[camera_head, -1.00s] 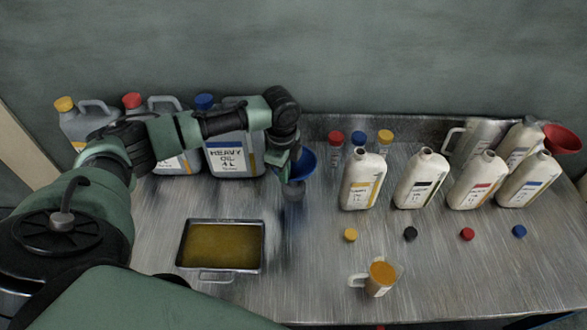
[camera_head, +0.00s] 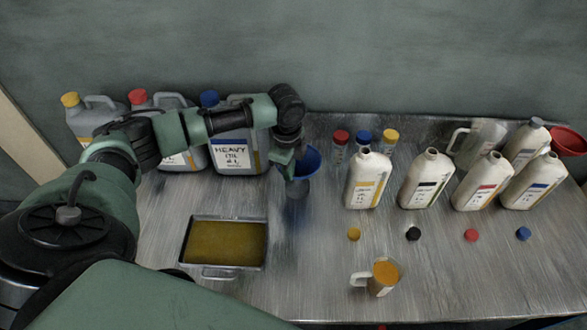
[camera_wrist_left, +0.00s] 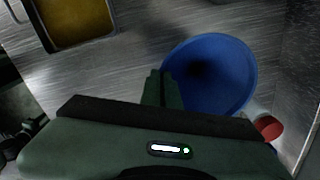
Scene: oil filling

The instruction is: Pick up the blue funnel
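The blue funnel (camera_head: 309,162) is at the end of my left arm, right of the large heavy oil can, with its wide mouth facing up. In the left wrist view the funnel (camera_wrist_left: 225,75) looks large, its rim against my fingers. My left gripper (camera_head: 287,160) is at the funnel's left side. Its fingers (camera_wrist_left: 158,88) look close together on the funnel's rim. A darker blue-grey shape shows under the funnel; I cannot tell whether it is its spout or a support. My right gripper is not in view.
A tray of yellow oil (camera_head: 182,244) lies on the metal table (camera_head: 310,260), with large cans (camera_head: 236,155) behind my arm. White bottles (camera_head: 368,180), small capped bottles (camera_head: 363,137), loose caps (camera_head: 414,234), a jug (camera_head: 382,279) and a red funnel (camera_head: 569,141) are to the right.

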